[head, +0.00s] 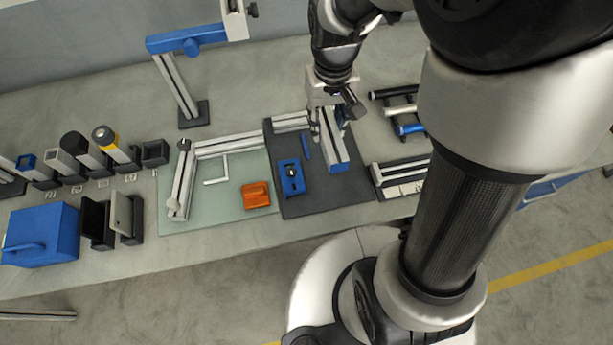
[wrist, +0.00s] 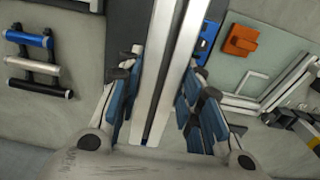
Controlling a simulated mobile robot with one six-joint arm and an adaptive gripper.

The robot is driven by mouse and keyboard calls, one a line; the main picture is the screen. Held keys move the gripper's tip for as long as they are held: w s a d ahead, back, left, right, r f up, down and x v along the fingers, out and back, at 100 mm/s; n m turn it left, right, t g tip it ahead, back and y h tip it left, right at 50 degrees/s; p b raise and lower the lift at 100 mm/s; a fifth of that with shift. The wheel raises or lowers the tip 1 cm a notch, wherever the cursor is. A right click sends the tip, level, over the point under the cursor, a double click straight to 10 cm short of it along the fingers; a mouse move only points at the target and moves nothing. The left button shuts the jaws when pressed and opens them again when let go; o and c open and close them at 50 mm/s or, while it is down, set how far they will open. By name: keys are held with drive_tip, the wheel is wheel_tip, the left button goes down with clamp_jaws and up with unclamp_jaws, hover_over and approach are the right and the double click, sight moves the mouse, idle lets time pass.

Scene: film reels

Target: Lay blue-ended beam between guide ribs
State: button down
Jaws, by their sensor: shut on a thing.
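A pale grooved beam (head: 334,150) with a blue end is in my gripper (head: 328,122), over the dark mat (head: 345,193). In the wrist view the beam (wrist: 172,70) runs lengthwise between the blue-padded fingers of my gripper (wrist: 160,105). The fingers are shut on its sides, and a small blue patch shows at its near end. A slim blue strip (head: 307,146) lies on the mat just left of the beam; it may be a guide rib. I cannot tell whether the beam touches the mat, and any rib beneath it is hidden.
A blue block with a black knob (head: 291,178) sits on the mat, left of the beam. An orange block (head: 256,195) and pale rails (head: 182,180) lie on the glassy plate to the left. A rack of bars (head: 400,110) stands to the right.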

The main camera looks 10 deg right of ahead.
sight(323, 173)
drive_tip(key=f+b, duration=0.3)
drive_tip(key=f, duration=0.7)
drive_tip(key=f+b, duration=0.3)
drive_tip(key=f, duration=0.6)
drive_tip(key=shift+d+f, duration=0.2)
drive_tip(key=shift+f, duration=0.2)
drive_tip(key=shift+f+b, duration=0.2)
drive_tip(key=shift+b, duration=0.1)
drive_tip(key=c, duration=1.1)
unclamp_jaws()
drive_tip(key=shift+r, duration=0.15)
